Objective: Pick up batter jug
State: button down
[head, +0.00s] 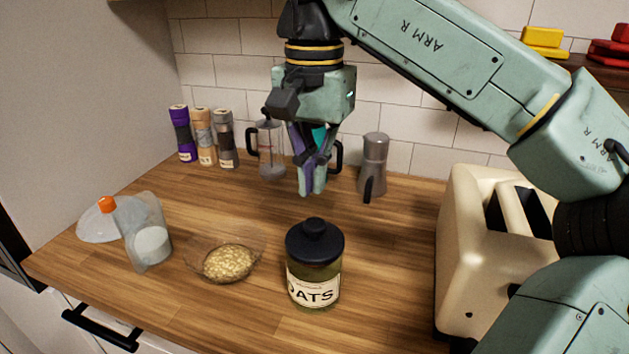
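No thing is labelled as the batter jug, and I cannot tell for certain which it is. A clear, tilted-looking vessel with pale contents (151,243) stands at the left of the counter. At the back, a clear jug with a black handle (270,150) stands near the tiled wall. Another black handle (337,157) shows just right of my gripper's fingers; its body is hidden behind them. My gripper (313,188) points down above the back middle of the counter, its fingertips close together. I see nothing held, but the gap between the fingers is unclear.
A dark-lidded oats jar (314,265) stands in front, beside a bowl of oats (228,263). A moka pot (373,165) stands right of my gripper. A cream toaster (480,235) blocks the right. Several grinders (204,137) stand back left. A clear orange-knobbed lid (100,222) lies left.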

aim_at(140, 221)
jog(key=k, duration=1)
